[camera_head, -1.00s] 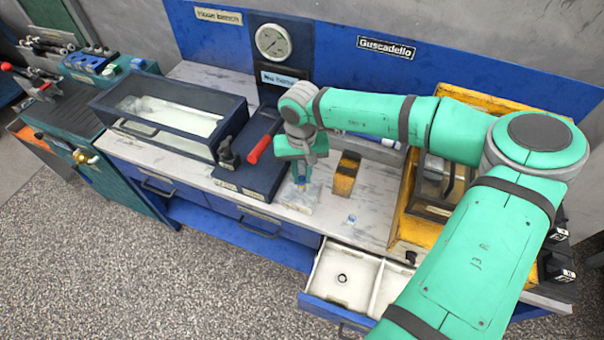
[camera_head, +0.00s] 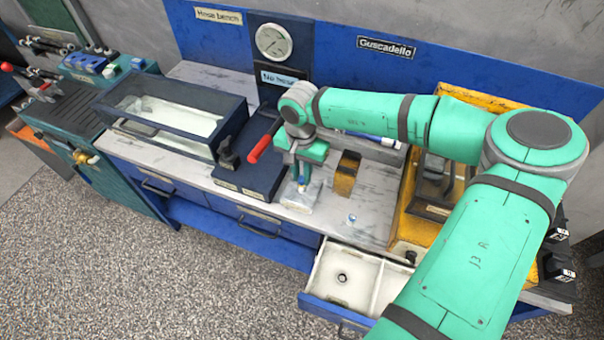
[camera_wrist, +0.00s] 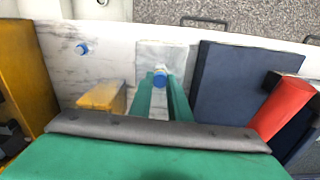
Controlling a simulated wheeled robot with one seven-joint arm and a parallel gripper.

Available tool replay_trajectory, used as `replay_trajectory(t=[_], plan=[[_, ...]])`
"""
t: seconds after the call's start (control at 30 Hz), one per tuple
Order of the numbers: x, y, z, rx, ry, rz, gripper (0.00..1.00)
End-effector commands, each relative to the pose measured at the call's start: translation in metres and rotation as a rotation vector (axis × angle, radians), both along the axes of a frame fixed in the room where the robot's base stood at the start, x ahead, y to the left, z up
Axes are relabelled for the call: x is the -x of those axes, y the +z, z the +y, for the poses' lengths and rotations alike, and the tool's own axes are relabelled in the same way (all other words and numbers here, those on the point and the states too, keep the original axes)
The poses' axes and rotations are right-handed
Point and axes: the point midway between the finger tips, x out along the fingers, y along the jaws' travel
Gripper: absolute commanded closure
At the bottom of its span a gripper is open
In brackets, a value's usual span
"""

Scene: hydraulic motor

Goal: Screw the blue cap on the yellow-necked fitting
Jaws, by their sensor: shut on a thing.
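My gripper (camera_head: 302,177) points down over a pale grey marbled plate (camera_wrist: 175,52) on the bench. In the wrist view its two green fingers (camera_wrist: 160,82) are shut around a small blue cap (camera_wrist: 160,78). A thin pale yellowish rim shows at the cap's far edge, probably the yellow-necked fitting (camera_wrist: 161,67); the rest of it is hidden under the cap and fingers. I cannot tell how far the cap sits on the neck. A second small blue piece (camera_wrist: 82,48) lies apart on the white bench top, also seen in the head view (camera_head: 351,218).
A yellow-and-black block (camera_head: 347,173) stands close right of my gripper. A dark base with a red-handled lever (camera_head: 260,149) stands to the left. An orange-yellow frame (camera_head: 408,232) is further right. A white drawer (camera_head: 347,262) is open at the bench front.

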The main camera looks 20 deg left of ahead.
Motion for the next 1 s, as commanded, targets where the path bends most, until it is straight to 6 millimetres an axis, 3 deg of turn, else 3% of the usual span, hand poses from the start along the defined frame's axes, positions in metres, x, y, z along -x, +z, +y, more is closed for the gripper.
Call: replay_trajectory(t=[0.4, 0.83, 1.0], plan=[[-0.0002, -0.0008, 0.0002, -0.001, -0.418, -0.001, 1.0], [-0.0002, -0.001, 0.0002, -0.001, -0.477, 0.0, 1.0], [-0.0002, -0.0013, 0.0001, -0.001, -0.621, -0.001, 1.0]])
